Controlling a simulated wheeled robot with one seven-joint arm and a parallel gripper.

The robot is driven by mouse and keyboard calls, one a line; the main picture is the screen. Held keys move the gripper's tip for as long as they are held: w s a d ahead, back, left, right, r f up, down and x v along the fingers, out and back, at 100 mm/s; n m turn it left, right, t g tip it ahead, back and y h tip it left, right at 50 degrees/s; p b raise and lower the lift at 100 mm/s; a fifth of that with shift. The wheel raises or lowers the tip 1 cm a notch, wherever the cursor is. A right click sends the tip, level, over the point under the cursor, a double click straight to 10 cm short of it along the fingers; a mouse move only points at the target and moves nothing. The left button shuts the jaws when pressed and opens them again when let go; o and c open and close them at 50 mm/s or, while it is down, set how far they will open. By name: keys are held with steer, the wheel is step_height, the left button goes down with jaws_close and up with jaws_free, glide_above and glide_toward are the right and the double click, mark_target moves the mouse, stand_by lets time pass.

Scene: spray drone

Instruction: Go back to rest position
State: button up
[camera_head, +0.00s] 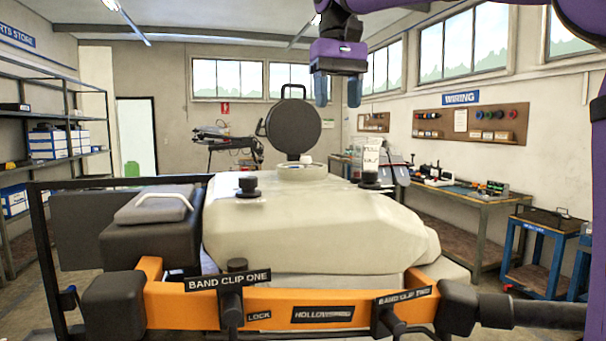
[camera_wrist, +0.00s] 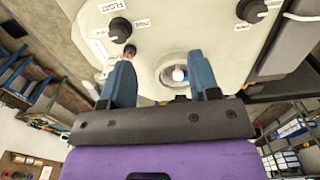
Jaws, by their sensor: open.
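My gripper (camera_head: 337,90) hangs high in the head view, above the cream tank (camera_head: 320,225) of the spray drone, with its two blue fingers pointing down. It is open with nothing between the fingers. In the wrist view the gripper (camera_wrist: 168,75) shows its fingers spread apart, with the tank's round filler opening (camera_wrist: 178,74) seen between and beyond them. In the head view the round black lid (camera_head: 293,128) stands up open behind the filler neck (camera_head: 302,171). The fingers are apart from the tank and lid.
Black knobs (camera_head: 248,185) stand on the tank top. An orange bar (camera_head: 190,303) with labelled band clips crosses the front. A workbench (camera_head: 460,195) and blue cart (camera_head: 545,240) stand right; shelves (camera_head: 50,130) stand left. Air around the gripper is clear.

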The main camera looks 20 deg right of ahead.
steer(key=s+d+f+t, duration=0.2)
steer(key=s+d+f, duration=0.1)
steer(key=s+f, duration=0.8)
steer(key=s+d+f+t, duration=0.3)
steer(key=s+d+f, duration=0.1)
steer(key=s+f, duration=0.8)
step_height(320, 180, down, 2)
steer(key=shift+s+f, duration=0.2)
steer(key=shift+s, duration=0.05)
